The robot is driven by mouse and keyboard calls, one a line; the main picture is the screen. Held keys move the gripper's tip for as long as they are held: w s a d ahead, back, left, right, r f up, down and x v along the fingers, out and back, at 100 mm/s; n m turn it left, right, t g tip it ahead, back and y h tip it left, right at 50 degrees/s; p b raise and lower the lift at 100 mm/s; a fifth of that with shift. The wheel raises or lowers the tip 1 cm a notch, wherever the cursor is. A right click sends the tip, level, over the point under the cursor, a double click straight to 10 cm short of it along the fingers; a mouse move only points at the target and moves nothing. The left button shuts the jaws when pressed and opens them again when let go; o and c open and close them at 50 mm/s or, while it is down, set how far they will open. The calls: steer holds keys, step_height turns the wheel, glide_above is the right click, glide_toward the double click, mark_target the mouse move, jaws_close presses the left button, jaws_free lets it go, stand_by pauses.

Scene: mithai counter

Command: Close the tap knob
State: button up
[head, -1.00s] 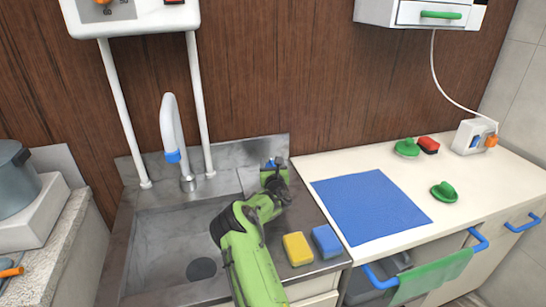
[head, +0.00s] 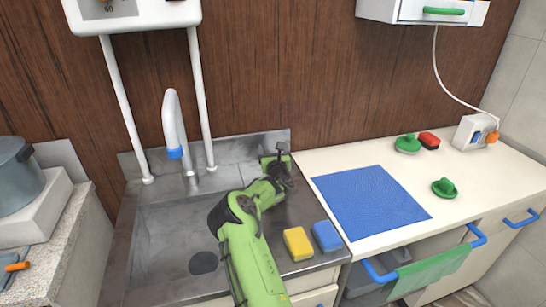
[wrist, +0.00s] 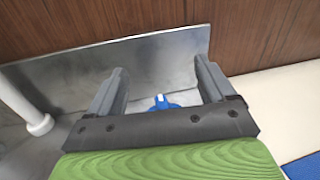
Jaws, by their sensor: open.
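The tap knob (wrist: 161,103) is blue with a white part and shows in the wrist view at the foot of the metal backsplash, between my two fingers. My gripper (wrist: 160,72) is open, one finger to each side of the knob, and no contact shows. In the head view my gripper (head: 279,157) is at the back right corner of the sink and hides the knob. The tap spout (head: 172,125), white with a blue tip, stands at the back of the sink (head: 165,235).
A yellow sponge (head: 298,243) and a blue sponge (head: 326,236) lie at the sink's right edge. A white pipe (head: 202,100) rises left of my gripper. A blue mat (head: 370,203) lies on the white counter to the right. The backsplash (wrist: 150,65) stands close ahead.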

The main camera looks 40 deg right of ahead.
step_height(320, 180, up, 6)
steer(key=shift+r+p, duration=0.15)
steer(key=shift+p, duration=0.5)
steer(key=shift+o, duration=0.3)
steer(key=shift+o, duration=1.3)
